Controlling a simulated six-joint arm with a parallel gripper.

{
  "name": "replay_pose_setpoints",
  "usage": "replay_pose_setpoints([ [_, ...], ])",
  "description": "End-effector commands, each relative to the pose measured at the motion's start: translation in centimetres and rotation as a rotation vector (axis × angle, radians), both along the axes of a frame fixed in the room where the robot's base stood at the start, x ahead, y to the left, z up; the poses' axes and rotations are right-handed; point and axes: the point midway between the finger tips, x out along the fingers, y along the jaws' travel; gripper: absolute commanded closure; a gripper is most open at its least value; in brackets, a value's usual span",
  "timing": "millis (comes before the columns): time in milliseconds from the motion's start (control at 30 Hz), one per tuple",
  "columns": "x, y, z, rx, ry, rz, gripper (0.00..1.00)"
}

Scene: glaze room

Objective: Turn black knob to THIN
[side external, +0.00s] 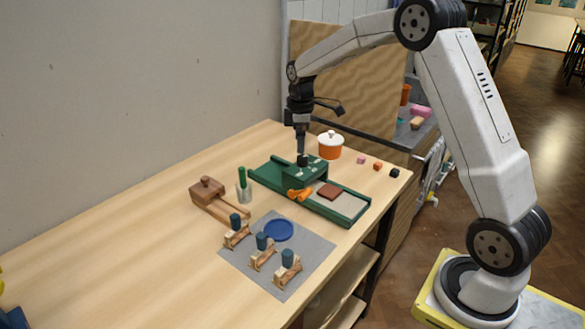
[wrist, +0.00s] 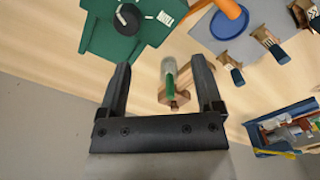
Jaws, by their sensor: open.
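The black knob (side external: 303,160) is on top of a green box-like housing (side external: 312,176) on a long green tray (side external: 341,208). In the wrist view the round black knob (wrist: 128,18) shows at the top left, with small white labels (wrist: 165,18) beside it. The label wording and the knob's setting are too small to read. My gripper (side external: 301,151) points down just above the knob in the side view. In the wrist view my gripper (wrist: 161,64) is open with nothing between its fingers, and the knob lies beyond the left fingertip.
A glass with a green-handled tool (side external: 243,187) and a wooden tool (side external: 207,190) are left. A grey mat (side external: 240,262) bears a blue disc (side external: 278,230) and several stamps.

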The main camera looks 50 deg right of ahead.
Motion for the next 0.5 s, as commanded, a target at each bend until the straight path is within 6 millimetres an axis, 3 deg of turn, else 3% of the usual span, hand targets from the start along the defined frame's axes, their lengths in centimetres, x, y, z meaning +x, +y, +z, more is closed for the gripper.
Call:
replay_pose_setpoints([
  [200,1.6,-3.1,0.2,0.012,0.028,0.108,0.16],
  [500,2.0,-4.1,0.3,0.017,0.038,0.152,0.16],
])
